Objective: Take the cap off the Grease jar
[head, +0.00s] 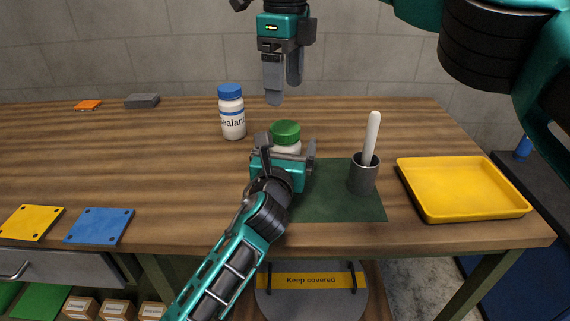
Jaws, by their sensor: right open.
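A white jar (287,148) with a green cap (285,132) stands upright at the back edge of the green mat. Its label is hidden, so I cannot read whether it says Grease. The cap is on the jar. My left gripper (283,157) is low at the front of the jar and hides its lower part. Its fingers show to either side of the jar, but I cannot tell whether they touch it. My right gripper (284,92) is open and empty, pointing down above the green cap with a clear gap.
A white sealant bottle (232,118) with a blue cap stands left of the jar. A grey cup (363,175) holding a white rod stands right on the green mat (335,203). A yellow tray (463,188) lies farther right. Blue (99,226) and yellow (31,223) plates lie front left.

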